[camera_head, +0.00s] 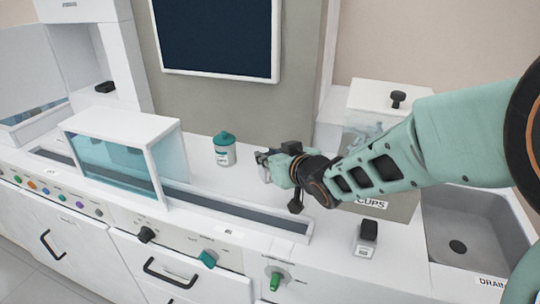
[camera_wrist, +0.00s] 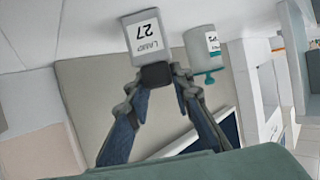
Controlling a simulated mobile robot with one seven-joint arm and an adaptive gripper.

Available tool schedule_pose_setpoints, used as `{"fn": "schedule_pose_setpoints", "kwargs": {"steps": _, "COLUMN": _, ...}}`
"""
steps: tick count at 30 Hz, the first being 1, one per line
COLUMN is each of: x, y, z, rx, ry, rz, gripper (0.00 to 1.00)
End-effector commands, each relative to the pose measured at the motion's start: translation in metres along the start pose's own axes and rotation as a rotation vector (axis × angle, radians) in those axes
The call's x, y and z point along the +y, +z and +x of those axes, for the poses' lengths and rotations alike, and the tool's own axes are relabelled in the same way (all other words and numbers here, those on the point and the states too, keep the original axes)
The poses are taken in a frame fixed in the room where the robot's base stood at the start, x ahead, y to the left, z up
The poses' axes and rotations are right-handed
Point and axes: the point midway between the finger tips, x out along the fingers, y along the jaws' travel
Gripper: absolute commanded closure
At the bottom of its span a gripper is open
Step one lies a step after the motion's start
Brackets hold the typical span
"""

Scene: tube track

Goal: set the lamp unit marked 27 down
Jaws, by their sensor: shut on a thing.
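The lamp unit marked 27 (camera_wrist: 145,38) is a pale box with a dark knob (camera_wrist: 156,75), and its label reads upside down in the wrist view. My gripper (camera_wrist: 158,82) is shut on the dark knob, one finger at each side. In the head view my gripper (camera_head: 268,160) is over the white counter (camera_head: 228,184), right of the white bottle. There the lamp unit is mostly hidden by the gripper, and I cannot tell whether its base touches the counter.
A white bottle with a teal cap (camera_head: 224,150) stands close left of my gripper; it also shows in the wrist view (camera_wrist: 204,52). A dark track slot (camera_head: 235,206) runs in front. Another black-topped unit (camera_head: 365,240) stands at right, before the cups box (camera_head: 398,205) and sink (camera_head: 465,225).

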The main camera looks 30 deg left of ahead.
Motion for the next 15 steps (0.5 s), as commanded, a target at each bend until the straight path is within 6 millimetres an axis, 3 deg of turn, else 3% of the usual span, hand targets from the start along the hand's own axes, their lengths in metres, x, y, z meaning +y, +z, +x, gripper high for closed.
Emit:
{"fn": "schedule_pose_setpoints", "kwargs": {"steps": 5, "x": 0.0001, "y": 0.0006, "z": 0.0003, "rx": -0.001, "ry": 0.000, "rz": 0.000, "gripper": 0.62}}
{"fn": "schedule_pose_setpoints", "kwargs": {"steps": 15, "x": -0.0001, "y": -0.0021, "z": -0.0008, "rx": 0.000, "ry": 0.000, "rz": 0.000, "gripper": 0.62}}
